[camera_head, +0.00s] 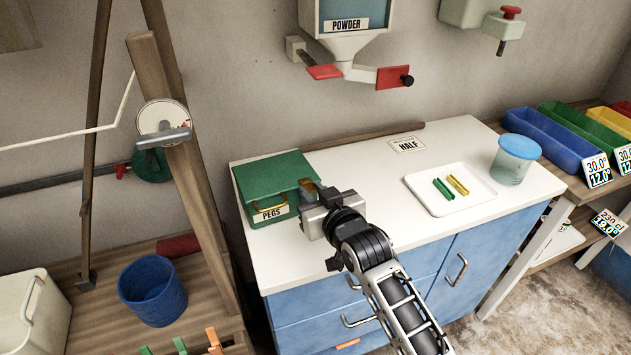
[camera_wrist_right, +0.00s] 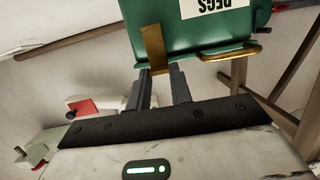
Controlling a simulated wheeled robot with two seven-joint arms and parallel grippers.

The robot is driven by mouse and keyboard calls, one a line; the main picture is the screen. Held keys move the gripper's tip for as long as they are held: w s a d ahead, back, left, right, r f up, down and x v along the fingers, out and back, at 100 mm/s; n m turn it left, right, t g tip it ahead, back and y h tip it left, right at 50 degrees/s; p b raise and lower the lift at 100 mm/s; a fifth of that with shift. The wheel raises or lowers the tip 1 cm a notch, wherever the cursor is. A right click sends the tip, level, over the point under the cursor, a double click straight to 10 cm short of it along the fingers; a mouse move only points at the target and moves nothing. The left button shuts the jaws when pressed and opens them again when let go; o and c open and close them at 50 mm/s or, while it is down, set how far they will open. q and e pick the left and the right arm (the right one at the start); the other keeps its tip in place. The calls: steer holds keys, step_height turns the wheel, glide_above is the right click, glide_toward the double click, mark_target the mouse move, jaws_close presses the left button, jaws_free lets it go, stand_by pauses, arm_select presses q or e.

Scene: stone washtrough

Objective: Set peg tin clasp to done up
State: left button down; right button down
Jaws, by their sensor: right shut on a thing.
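The green peg tin (camera_head: 268,173), with a white PEGS label (camera_head: 271,213), stands at the left end of the white counter. Its lid looks down. My right gripper (camera_head: 309,196) is at the tin's right front and hides that corner. In the right wrist view the tin (camera_wrist_right: 190,35) appears upside down, with a brass strap clasp (camera_wrist_right: 153,45) on its face. My right gripper's fingers (camera_wrist_right: 160,78) are shut on the end of this clasp. A brass loop (camera_wrist_right: 230,53) is beside it. I cannot tell whether the clasp is latched. My left gripper is not in view.
A white tray (camera_head: 428,206) with green and yellow pegs and a lidded blue tub (camera_head: 514,158) stand to the right on the counter. The POWDER dispenser (camera_head: 345,45) hangs above. A wooden post (camera_head: 195,190) rises left of the tin. Counter between tin and tray is partly clear.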

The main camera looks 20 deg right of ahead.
stand_by(0.3)
steer(key=c, duration=1.2)
jaws_free()
steer(key=shift+c, duration=0.2)
steer(key=b+v, duration=0.1)
steer(key=v, duration=1.4)
steer(key=shift+s+r+b, duration=0.2)
steer(key=shift+s+b, duration=0.1)
steer(key=shift+s, duration=0.1)
